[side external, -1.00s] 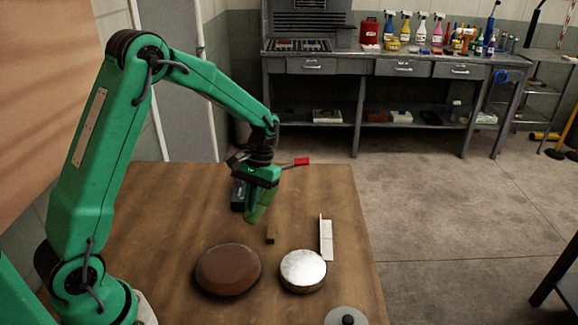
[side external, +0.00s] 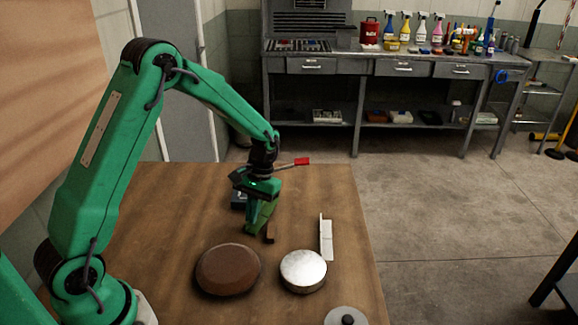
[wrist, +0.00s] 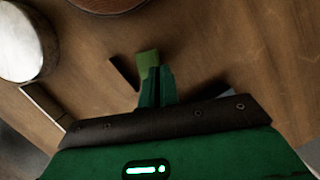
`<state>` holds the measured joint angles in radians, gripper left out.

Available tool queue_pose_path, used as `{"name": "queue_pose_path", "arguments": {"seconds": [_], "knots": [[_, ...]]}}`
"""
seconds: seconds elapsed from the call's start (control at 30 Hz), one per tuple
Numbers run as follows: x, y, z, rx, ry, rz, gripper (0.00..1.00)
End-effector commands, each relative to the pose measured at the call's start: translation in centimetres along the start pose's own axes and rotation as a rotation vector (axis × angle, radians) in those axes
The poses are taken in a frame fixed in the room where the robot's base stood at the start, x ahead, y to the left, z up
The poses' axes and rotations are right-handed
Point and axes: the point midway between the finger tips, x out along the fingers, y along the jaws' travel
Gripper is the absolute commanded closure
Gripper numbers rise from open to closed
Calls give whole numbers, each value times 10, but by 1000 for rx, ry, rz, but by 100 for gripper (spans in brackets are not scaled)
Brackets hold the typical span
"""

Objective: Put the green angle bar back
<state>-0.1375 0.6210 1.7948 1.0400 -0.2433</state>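My gripper (side external: 261,214) points down over the wooden table, just left of a small brown bar (side external: 269,232). In the wrist view its dark green fingers (wrist: 154,88) are close together, with the olive-green angle bar (wrist: 148,62) at their tips. The fingers look shut on it, and they hide part of it. In the side view the bar is hard to separate from the green fingers; I cannot tell whether it touches the table. The brown bar also shows in the wrist view (wrist: 124,73), beside the green bar and apparently apart from it.
A brown round disc (side external: 228,269) and a silver round tin (side external: 303,271) lie nearer the camera. A pale angle bar (side external: 326,238) lies to the right, by the table edge. A red-tipped handle (side external: 301,161) and a dark box (side external: 238,198) are behind the gripper. The left tabletop is clear.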

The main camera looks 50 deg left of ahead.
Motion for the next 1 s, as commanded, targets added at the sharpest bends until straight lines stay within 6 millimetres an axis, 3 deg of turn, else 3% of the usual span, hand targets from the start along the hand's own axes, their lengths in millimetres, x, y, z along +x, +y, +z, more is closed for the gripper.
{"name": "queue_pose_path", "arguments": {"seconds": [0.87, 0.9, 1.0], "knots": [[10, 1, -3, 0, 0, 0, 100], [10, 1, -3, 0, 0, 0, 90], [9, 1, -3, 0, 0, 0, 72]]}}
